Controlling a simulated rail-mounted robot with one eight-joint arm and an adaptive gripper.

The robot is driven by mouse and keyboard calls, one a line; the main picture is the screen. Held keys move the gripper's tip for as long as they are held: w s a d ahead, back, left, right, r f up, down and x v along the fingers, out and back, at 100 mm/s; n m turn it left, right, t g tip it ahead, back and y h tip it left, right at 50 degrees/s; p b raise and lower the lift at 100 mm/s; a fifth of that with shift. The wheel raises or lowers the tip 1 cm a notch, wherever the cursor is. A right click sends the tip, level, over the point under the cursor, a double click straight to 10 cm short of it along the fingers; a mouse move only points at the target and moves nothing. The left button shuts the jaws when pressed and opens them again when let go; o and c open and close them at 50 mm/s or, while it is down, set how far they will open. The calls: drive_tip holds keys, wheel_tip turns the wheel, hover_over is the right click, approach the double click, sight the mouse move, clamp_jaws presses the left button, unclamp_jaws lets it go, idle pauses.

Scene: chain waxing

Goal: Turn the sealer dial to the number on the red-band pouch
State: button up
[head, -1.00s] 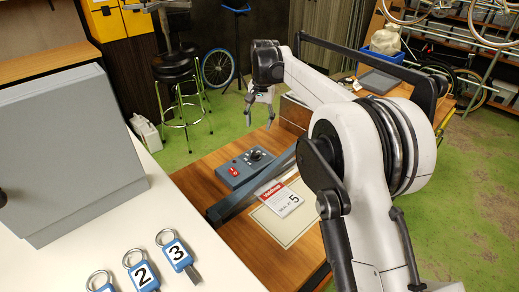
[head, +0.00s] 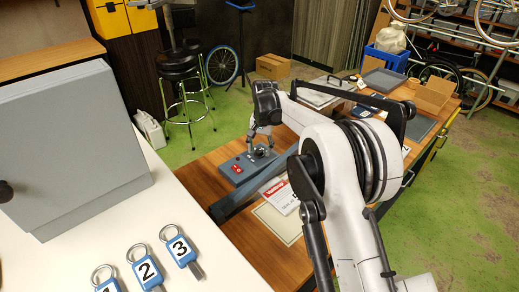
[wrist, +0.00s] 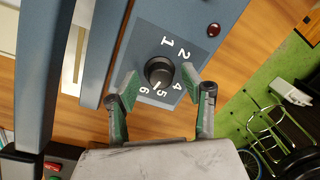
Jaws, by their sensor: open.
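The blue-grey sealer (head: 228,174) lies on the wooden bench, with a red switch on its panel. In the wrist view its black dial (wrist: 159,71) sits among printed numbers. A pale mark on the dial seems to point near the 5. My gripper (wrist: 159,82) is open, its green-padded fingertips on either side of the dial with gaps; contact cannot be told. In the head view my gripper (head: 262,143) is down at the sealer panel. The red-band pouch (head: 280,195) lies beside the sealer arm, its number now hidden behind my arm.
Blue number tags 2 (head: 147,272) and 3 (head: 181,250) lie on the white counter, with another cut off by the frame's edge. A large grey box (head: 70,145) stands there too. A cream mat (head: 277,222) lies on the bench in front of the pouch.

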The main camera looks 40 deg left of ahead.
drive_tip(key=shift+f, duration=0.1)
drive_tip(key=shift+c, duration=0.5)
clamp_jaws()
drive_tip(key=n+b, duration=0.2)
drive_tip(key=n, duration=0.1)
drive_tip(key=shift+n, duration=0.3)
drive_tip(key=shift+n+b, duration=0.65)
drive_tip(key=shift+n, duration=1.35)
drive_tip(key=shift+w, duration=0.1)
drive_tip(key=shift+o, duration=0.5)
unclamp_jaws()
